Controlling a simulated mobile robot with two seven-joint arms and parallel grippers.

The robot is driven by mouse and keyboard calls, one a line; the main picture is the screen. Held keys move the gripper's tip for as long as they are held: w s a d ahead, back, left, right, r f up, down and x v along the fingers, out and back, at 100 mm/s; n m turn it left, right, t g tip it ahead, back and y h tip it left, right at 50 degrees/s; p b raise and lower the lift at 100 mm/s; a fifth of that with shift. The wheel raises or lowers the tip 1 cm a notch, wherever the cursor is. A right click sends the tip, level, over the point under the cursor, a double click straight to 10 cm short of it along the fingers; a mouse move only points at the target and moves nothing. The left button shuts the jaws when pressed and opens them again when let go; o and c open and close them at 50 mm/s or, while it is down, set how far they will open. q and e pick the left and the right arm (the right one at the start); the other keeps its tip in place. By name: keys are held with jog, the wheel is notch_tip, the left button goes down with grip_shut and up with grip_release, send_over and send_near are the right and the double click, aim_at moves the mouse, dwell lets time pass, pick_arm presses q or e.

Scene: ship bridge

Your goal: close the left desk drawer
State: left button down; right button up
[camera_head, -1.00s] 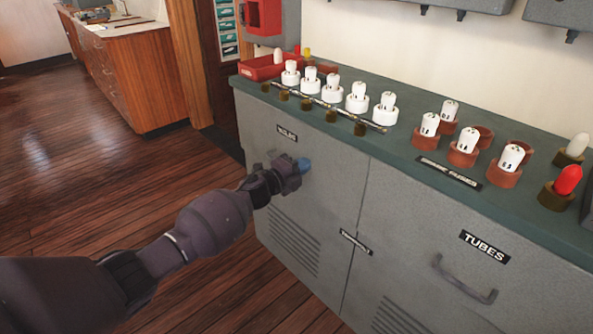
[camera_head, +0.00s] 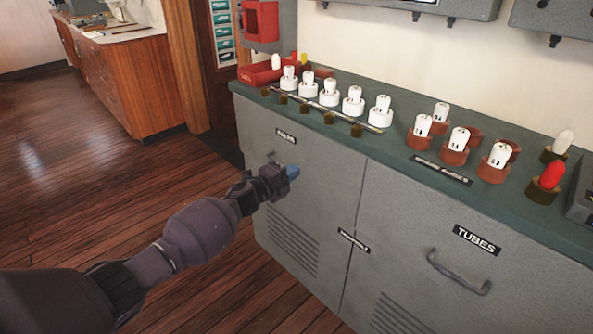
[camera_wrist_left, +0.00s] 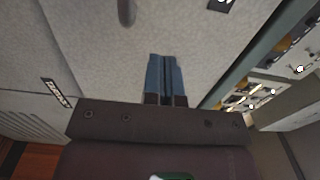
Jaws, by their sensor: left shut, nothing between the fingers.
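The grey cabinet's left front (camera_head: 315,205), with a small black label (camera_head: 286,136) at its top and a vent low down, is the left drawer front as far as I can tell. It looks flush with the right front, with only a thin seam between them. My left gripper (camera_head: 292,171) is shut and empty, its blue fingertips in front of the upper part of this left front. I cannot tell whether they touch it. The blue fingers (camera_wrist_left: 165,80) also show together in the left wrist view, against grey panel. My gripper partly hides the left handle area. My right gripper is not in view.
The right front labelled TUBES (camera_head: 477,240) has a bar handle (camera_head: 459,272). The green countertop (camera_head: 395,150) carries white tubes in sockets, a red tube (camera_head: 549,175) and a red box (camera_head: 262,73). Wooden floor (camera_head: 60,190) lies open to the left.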

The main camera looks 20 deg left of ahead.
pick_arm(q)
jog(key=p+v, duration=0.2)
jog(key=v, duration=0.8)
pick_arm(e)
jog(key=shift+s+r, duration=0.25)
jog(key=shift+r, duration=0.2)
pick_arm(q)
jog(key=shift+f, duration=0.2)
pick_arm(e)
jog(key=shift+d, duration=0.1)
